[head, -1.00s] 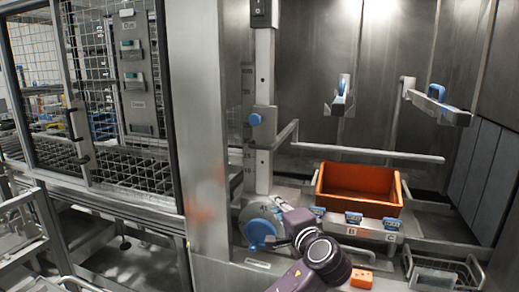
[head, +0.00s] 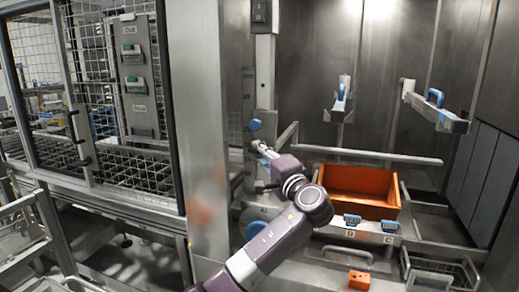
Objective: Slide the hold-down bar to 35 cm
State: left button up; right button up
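The hold-down bar (head: 380,157) is a grey metal bar reaching right, level, from a slider on the upright post (head: 265,75). A blue knob (head: 255,125) sits on the slider. A scale strip with marks (head: 248,90) runs beside the post; its numbers are too small to read. My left gripper (head: 259,146) is raised at the post, just below the blue knob. It is small and partly hidden by my wrist, so I cannot tell whether it is open or touches anything. My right gripper is not in view.
An orange crate (head: 318,186) stands below the bar. A blue disc (head: 246,217) at the post's foot is partly behind my arm. Two arms with blue handles (head: 342,95) (head: 436,97) project from the back wall. An orange block (head: 360,279) lies in front.

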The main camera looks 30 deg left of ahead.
aim_at(259, 121)
pick_arm(q)
grip_shut()
dwell(0.3)
notch_tip(259, 121, up, 10)
jog(key=p, duration=0.3)
jog(key=shift+r+p, duration=0.1)
jog(key=shift+p, duration=0.2)
jog(key=shift+a+r, duration=0.1)
jog(key=shift+r, duration=0.35)
grip_release()
